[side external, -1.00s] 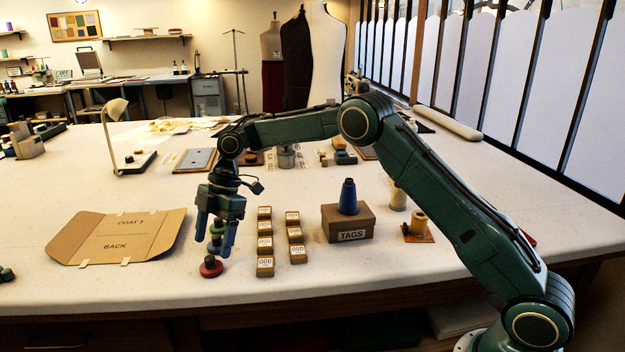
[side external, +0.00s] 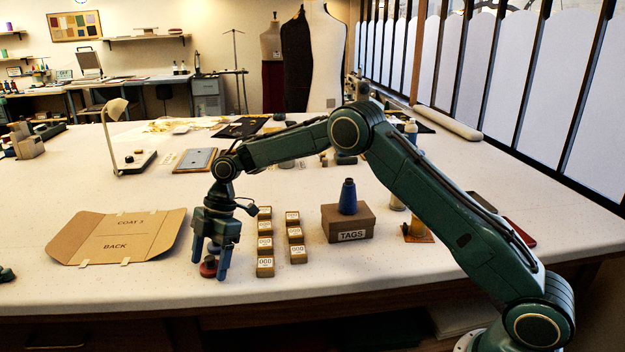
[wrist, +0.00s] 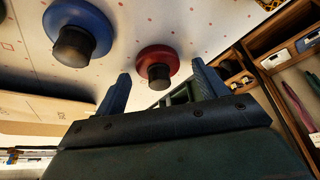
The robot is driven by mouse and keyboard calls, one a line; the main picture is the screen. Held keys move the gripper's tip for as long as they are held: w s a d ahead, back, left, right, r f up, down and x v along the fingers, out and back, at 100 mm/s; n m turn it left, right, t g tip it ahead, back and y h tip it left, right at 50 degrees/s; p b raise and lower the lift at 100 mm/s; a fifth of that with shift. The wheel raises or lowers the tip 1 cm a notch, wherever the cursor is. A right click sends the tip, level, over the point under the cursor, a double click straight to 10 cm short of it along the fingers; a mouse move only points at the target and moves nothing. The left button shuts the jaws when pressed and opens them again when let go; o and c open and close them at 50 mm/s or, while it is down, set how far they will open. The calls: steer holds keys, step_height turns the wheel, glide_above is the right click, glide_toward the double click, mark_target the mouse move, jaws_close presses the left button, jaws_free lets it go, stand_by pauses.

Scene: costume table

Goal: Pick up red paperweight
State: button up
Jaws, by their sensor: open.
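The red paperweight (side external: 208,271), a round disc with a dark knob, stands on the white table near its front edge. My gripper (side external: 209,265) is open and points down over it, its fingers partly hiding it in the side view. In the wrist view the red paperweight (wrist: 170,58) shows between the spread fingertips of my gripper (wrist: 160,69). I cannot tell whether either finger touches it.
Small numbered boxes (side external: 265,262) stand in two columns just right of my gripper. Beyond them is a TAGS box (side external: 348,225) with a blue cone on top. A flat cardboard pattern (side external: 115,238) lies to the left. The table's front edge is close.

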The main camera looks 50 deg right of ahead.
mark_target(209, 257)
steer(key=shift+r, duration=0.1)
steer(key=c, duration=1.3)
steer(key=shift+o, duration=0.2)
steer(key=shift+r, duration=0.1)
steer(key=shift+r, duration=4.85)
